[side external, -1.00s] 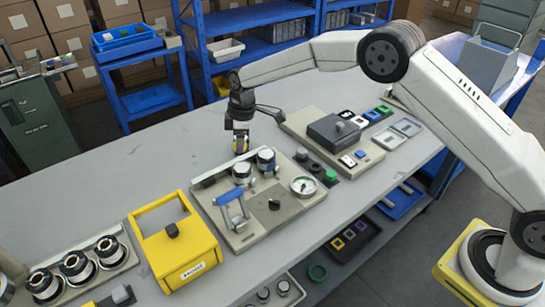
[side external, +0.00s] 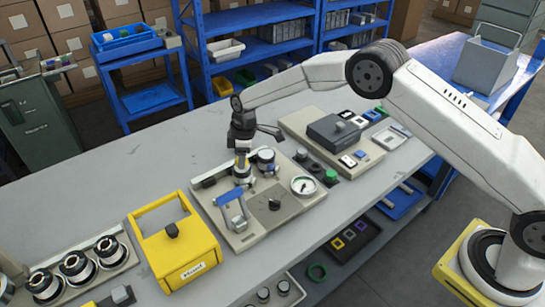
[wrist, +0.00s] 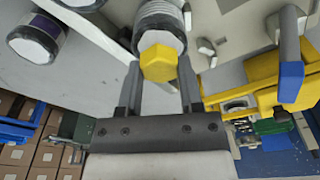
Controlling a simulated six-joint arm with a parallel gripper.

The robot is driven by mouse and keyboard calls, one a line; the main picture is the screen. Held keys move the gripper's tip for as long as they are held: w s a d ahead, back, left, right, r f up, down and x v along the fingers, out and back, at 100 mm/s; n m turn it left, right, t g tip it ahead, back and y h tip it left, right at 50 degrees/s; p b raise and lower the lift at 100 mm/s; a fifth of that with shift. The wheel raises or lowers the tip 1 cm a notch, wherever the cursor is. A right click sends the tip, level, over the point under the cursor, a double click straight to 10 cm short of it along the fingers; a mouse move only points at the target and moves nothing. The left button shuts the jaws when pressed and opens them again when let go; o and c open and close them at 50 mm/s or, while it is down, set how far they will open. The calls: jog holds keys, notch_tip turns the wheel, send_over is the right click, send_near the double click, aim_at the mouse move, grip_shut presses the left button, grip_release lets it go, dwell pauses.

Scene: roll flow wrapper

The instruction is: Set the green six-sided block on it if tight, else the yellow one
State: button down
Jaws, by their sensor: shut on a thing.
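A yellow six-sided block (wrist: 158,63) sits between my gripper's fingertips in the wrist view, in line with a white-faced, ribbed cylinder (wrist: 160,25). My gripper (side external: 242,150) is shut on this block, low over the left of two upright cylinders on the beige panel (side external: 240,240). I cannot tell whether block and cylinder touch. The right cylinder (side external: 266,160) stands beside it. A round dial (side external: 303,185) is on the panel's right; its reading is too small to make out. A green piece (side external: 331,176), perhaps the green block, lies right of the panel.
A blue-handled clamp (side external: 232,210) stands on the panel, close in front of my gripper. A yellow box with a handle (side external: 178,250) is at left. Dark round pieces (side external: 307,160) and a grey machine (side external: 334,130) are at right. The table behind the panel is clear.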

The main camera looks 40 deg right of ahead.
jog(key=shift+f, duration=0.3)
jog(key=shift+c, duration=0.8)
grip_release()
jog(key=shift+r, duration=0.1)
jog(key=shift+s+d+r, duration=0.1)
jog(key=shift+d+r, duration=0.05)
jog(key=shift+r, duration=1.1)
jog(key=shift+s+d+r, duration=0.1)
jog(key=shift+d+r, duration=0.05)
jog(key=shift+r, duration=1.15)
jog(key=shift+s+d+r, duration=0.1)
jog(key=shift+d+r, duration=0.05)
jog(key=shift+r, duration=1.1)
